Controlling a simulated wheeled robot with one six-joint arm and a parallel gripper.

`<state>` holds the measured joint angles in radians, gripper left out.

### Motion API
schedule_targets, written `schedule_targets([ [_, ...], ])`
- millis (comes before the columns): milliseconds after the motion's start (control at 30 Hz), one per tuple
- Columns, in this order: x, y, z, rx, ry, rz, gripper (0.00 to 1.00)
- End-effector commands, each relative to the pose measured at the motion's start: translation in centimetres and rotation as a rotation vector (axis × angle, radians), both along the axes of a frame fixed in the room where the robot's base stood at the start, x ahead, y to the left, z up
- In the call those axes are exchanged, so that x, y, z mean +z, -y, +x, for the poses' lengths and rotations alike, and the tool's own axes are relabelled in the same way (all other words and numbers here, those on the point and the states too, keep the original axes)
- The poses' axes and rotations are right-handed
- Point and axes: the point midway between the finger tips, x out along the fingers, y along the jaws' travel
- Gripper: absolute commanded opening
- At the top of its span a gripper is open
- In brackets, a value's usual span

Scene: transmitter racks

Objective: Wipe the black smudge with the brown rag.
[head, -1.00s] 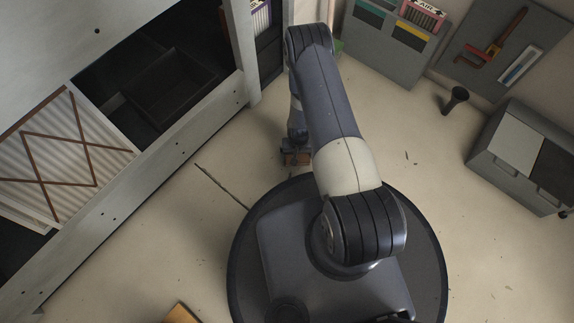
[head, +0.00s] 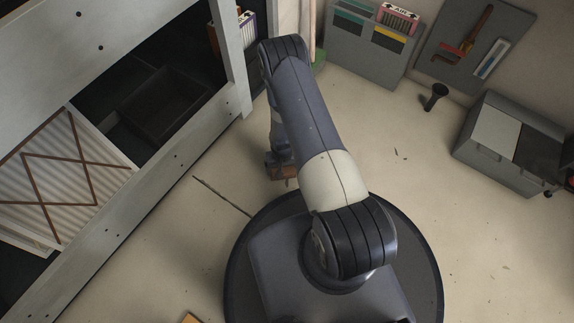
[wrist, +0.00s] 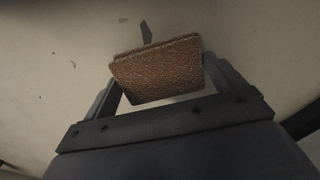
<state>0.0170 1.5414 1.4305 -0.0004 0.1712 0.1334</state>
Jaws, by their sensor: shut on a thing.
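The brown rag (wrist: 157,72) is a folded, textured pad held between the two fingers of my gripper (wrist: 160,84) in the wrist view. In the head view the rag (head: 285,172) shows as a small brown patch at the end of my gripper, low over the floor beside my base and partly hidden by my arm. I cannot clearly make out the black smudge. A small dark mark (wrist: 146,31) shows just beyond the rag in the wrist view, partly hidden by it; I cannot tell whether it is the smudge.
A thin dark line (head: 222,195) runs on the floor left of my base. A grey rack (head: 160,170) with a dark open bay stands left. A grey cabinet (head: 515,145), a black funnel-like object (head: 435,97) and a tool board (head: 478,45) stand right. The floor between is mostly clear.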

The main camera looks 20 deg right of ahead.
Motion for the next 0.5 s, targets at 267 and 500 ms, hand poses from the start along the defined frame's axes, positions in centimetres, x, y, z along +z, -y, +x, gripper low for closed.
schedule_targets([
  [267,2.9,0.1,0.6,0.0,0.002,0.0,0.69],
  [500,4.7,0.2,1.0,0.001,0.002,0.0,0.69],
])
